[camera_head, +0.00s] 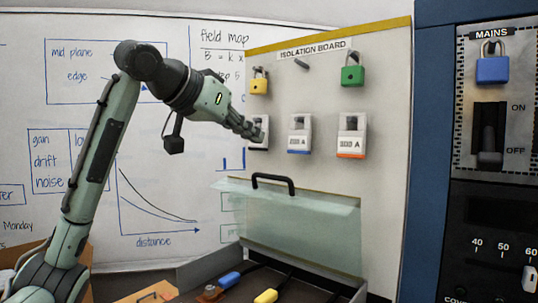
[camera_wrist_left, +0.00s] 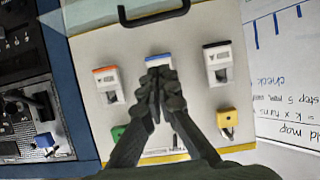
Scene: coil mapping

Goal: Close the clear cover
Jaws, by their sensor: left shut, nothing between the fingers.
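The clear cover (camera_head: 300,228) is a pale green, see-through panel standing raised at the back of a dark grey tray (camera_head: 210,268), in front of the isolation board. Its black handle (camera_head: 273,180) is along the top edge; the handle also shows at the top of the left wrist view (camera_wrist_left: 153,12). My left gripper (camera_head: 258,133) is shut and empty, in front of the board, above and slightly left of the handle and apart from it. In the left wrist view its fingers (camera_wrist_left: 158,68) overlap the middle breaker; contact with it cannot be told. My right gripper is not in view.
The isolation board (camera_head: 385,80) carries a yellow padlock (camera_head: 259,86), a green padlock (camera_head: 352,76), an empty peg and three breakers. Blue-handled (camera_head: 229,280) and yellow-handled (camera_head: 266,296) tools lie in the tray. The mains panel (camera_head: 500,140) with a blue padlock stands right.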

